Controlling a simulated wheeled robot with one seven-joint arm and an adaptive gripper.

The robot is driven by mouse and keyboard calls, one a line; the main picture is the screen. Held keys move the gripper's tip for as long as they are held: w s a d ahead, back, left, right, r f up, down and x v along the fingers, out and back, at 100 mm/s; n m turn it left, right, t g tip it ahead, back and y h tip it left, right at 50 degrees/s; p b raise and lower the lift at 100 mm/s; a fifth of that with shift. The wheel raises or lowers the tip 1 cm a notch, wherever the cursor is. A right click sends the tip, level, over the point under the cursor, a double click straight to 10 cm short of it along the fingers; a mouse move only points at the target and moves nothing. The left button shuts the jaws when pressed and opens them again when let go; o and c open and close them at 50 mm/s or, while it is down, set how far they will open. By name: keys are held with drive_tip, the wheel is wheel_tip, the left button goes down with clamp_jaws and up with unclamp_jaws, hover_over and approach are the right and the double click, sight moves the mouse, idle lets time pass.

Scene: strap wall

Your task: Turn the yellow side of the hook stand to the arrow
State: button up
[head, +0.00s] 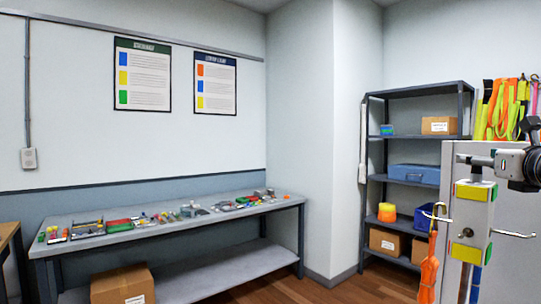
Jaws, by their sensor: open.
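The hook stand (476,218) is a pale upright block at the right, turned with an edge between two visible faces. Its left face has yellow patches (472,191) at top and bottom, and a small dark round spot between them. Its right face has green patches at top and bottom. Thin metal hooks (515,234) stick out left and right. An orange umbrella (430,265) hangs at the left hook. My gripper (474,161) is open at the top of the stand; I cannot tell whether it touches. I cannot make out an arrow.
A pale grey panel (519,262) stands behind the hook stand, with bright straps (505,108) above. A dark shelf rack (412,93) holds boxes and bins. A workbench (230,213) with small parts runs along the left wall. Floor shows between bench and rack.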

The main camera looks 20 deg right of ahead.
drive_tip(key=shift+x, duration=0.95)
clamp_jaws()
